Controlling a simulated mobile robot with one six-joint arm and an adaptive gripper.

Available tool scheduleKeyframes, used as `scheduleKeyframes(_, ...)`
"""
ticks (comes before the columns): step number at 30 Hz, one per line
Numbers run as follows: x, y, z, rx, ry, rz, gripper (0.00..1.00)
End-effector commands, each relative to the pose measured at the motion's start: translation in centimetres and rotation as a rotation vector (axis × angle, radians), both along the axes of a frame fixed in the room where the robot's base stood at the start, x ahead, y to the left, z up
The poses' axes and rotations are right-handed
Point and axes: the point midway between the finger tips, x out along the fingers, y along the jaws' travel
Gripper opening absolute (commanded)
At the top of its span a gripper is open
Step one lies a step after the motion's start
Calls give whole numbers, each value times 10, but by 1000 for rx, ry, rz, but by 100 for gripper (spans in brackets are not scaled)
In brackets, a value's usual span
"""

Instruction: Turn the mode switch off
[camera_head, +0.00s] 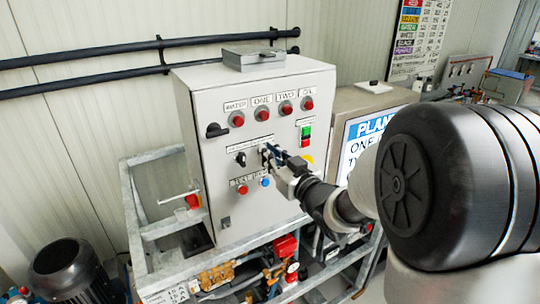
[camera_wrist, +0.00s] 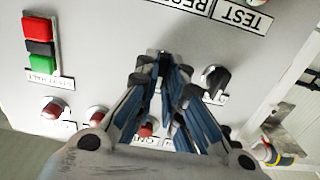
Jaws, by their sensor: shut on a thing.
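My gripper (camera_head: 270,155) reaches the front of the grey control cabinet (camera_head: 215,190) from the right. In the wrist view my gripper (camera_wrist: 165,68) has its blue-lined fingers closed around a dark switch knob (camera_wrist: 164,54), which they mostly hide. A second black rotary switch (camera_head: 240,158) stands just left of the gripper in the head view, apart from the fingers; it also shows right of them in the wrist view (camera_wrist: 214,80). The small labels by the switches are too small or covered to read, so I cannot tell from them which is the mode switch.
Red buttons or lamps (camera_head: 262,114) line the cabinet top. Green and red buttons (camera_head: 306,134) sit right of my gripper. A red button (camera_head: 242,189) and a blue one (camera_head: 265,182) sit below. A black handle (camera_head: 216,131) projects at the left. Pipes and a metal frame lie beneath.

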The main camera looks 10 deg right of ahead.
Motion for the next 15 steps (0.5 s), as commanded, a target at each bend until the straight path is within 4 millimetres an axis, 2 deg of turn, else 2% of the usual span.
scheduleKeyframes(13, 0, 0, 2, 11, -1, 0, 0)
scheduleKeyframes(14, 0, 0, 2, 11, -1, 0, 10)
scheduleKeyframes(15, 0, 0, 2, 11, -1, 0, 13)
